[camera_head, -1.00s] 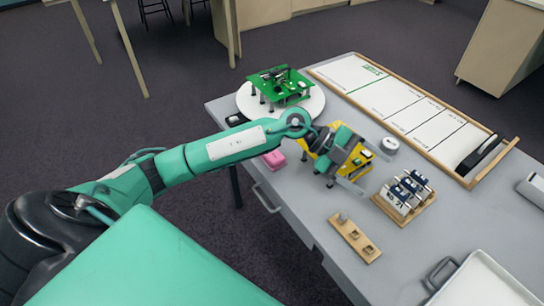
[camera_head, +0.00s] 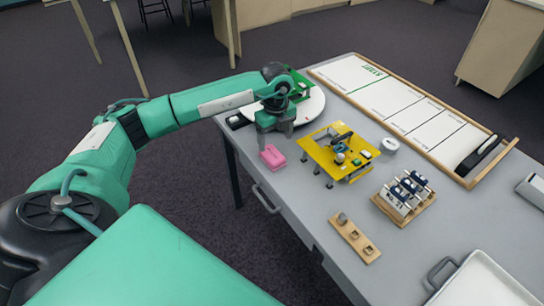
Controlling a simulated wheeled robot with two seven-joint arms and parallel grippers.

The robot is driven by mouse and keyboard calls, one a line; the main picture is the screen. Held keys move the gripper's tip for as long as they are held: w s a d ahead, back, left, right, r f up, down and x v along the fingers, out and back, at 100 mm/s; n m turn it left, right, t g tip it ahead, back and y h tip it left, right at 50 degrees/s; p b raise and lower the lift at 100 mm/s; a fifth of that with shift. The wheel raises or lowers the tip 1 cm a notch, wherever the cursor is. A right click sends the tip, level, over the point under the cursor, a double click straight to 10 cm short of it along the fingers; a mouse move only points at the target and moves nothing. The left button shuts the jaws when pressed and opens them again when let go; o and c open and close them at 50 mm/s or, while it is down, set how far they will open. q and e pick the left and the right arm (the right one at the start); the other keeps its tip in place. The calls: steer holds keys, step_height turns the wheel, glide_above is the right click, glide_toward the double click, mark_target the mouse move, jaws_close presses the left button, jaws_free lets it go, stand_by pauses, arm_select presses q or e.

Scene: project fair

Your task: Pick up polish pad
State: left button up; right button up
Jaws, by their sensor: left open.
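A pink pad (camera_head: 272,156), which I take for the polish pad, lies on the grey table near its left edge. My left gripper (camera_head: 276,133) is open and empty, with its fingers pointing down just behind the pad in the camera_head view. It appears apart from the pad. My left arm comes in from the left and covers part of the white round plate (camera_head: 314,104) and most of the green board on it (camera_head: 302,84). My right gripper is not in view.
A yellow board on legs (camera_head: 324,154) stands just right of the pad. A wooden rack (camera_head: 412,206), a small wooden block with holes (camera_head: 353,237) and a white tray (camera_head: 482,285) lie further right. A framed whiteboard (camera_head: 393,104) is at the back.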

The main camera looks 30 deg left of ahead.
mark_target(272, 153)
arm_select(q)
step_height(272, 153, down, 2)
steer(key=shift+f, duration=0.2)
steer(key=f, duration=0.3)
steer(key=a+f, duration=0.1)
steer(key=shift+s+f+p, duration=0.15)
steer(key=shift+s+p, duration=0.1)
steer(key=shift+p, duration=0.15)
steer(key=shift+f, duration=0.35)
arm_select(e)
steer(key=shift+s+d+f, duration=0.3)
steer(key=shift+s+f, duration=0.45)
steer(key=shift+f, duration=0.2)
arm_select(q)
steer(key=shift+c, duration=0.3)
steer(key=c, duration=1)
